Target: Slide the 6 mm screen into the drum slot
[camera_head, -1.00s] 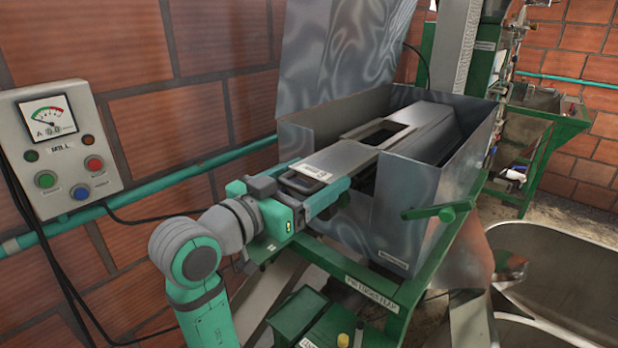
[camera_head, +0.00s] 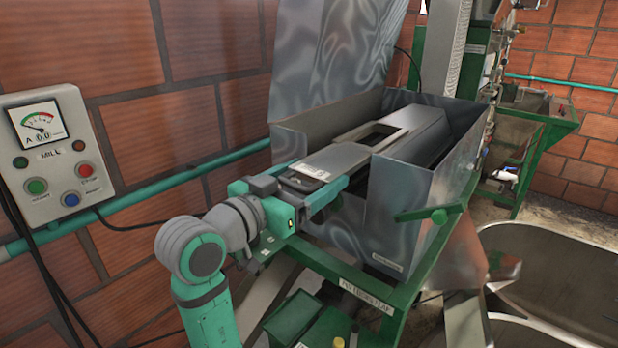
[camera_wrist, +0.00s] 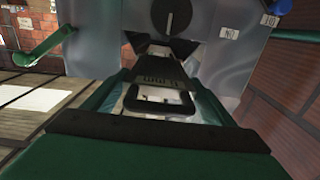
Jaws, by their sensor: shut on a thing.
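The 6 mm screen (camera_head: 340,160) is a long dark grey panel with a white label near its handle end. In the wrist view the screen (camera_wrist: 160,72) runs away from me, with its black loop handle (camera_wrist: 158,100) between my fingers. My gripper (camera_head: 318,192) is shut on the handle end. The screen's far part lies inside the open metal housing, at the drum (camera_head: 425,133), below a rectangular opening in a grey frame (camera_head: 385,133). The slot itself is hidden, and I cannot tell how deep the screen sits.
The metal housing (camera_head: 405,215) has side walls close by the screen and a raised lid (camera_head: 335,60). A mill control box (camera_head: 55,150) hangs on the brick wall at left. A metal basin (camera_head: 560,265) stands at right.

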